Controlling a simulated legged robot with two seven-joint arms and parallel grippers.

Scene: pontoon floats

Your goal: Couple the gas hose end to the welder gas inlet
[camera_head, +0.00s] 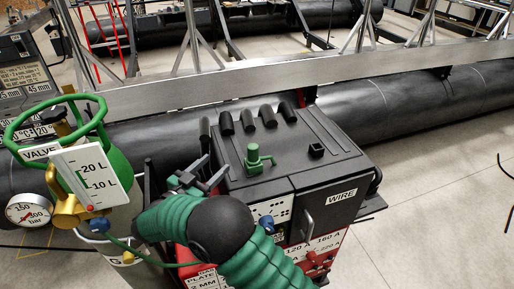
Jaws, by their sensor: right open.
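The welder (310,140) is a dark box with a red lower front, a "WIRE" label and a door handle. A green fitting (256,158) with a side arm stands upright on its top; I cannot tell if it is the hose end or the inlet. A green gas hose (131,248) leaves the regulator at the left and passes behind my right arm, which hides its far part. My right gripper (198,170) is open, left of the green fitting and apart from it, near the welder's left edge. My left gripper is out of view.
A green gas cylinder valve guard (62,110), a flow gauge (90,175) and a pressure gauge (29,210) stand at the left. Several black posts (268,117) line the welder's back edge. A large dark pipe (420,100) lies behind.

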